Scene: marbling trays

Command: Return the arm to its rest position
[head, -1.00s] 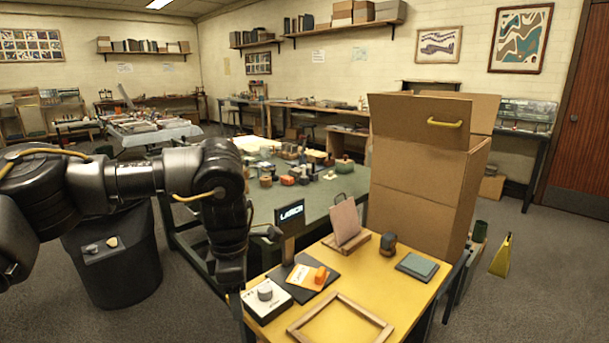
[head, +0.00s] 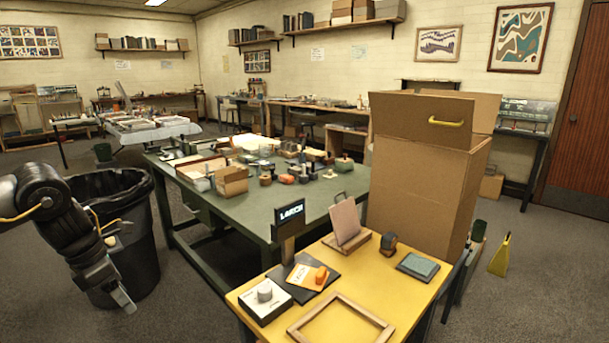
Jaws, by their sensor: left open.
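My left arm comes in from the left edge. My left gripper (head: 122,297) hangs low in front of the black bin (head: 147,243), pointing down, and appears empty. Its fingers are small and partly hidden from this angle. It is well left of the yellow table (head: 345,268) and touches nothing that I can see. My right arm and gripper are not in view.
A green table (head: 250,212) with several items lies beyond. Grey floor is clear between bin and tables.

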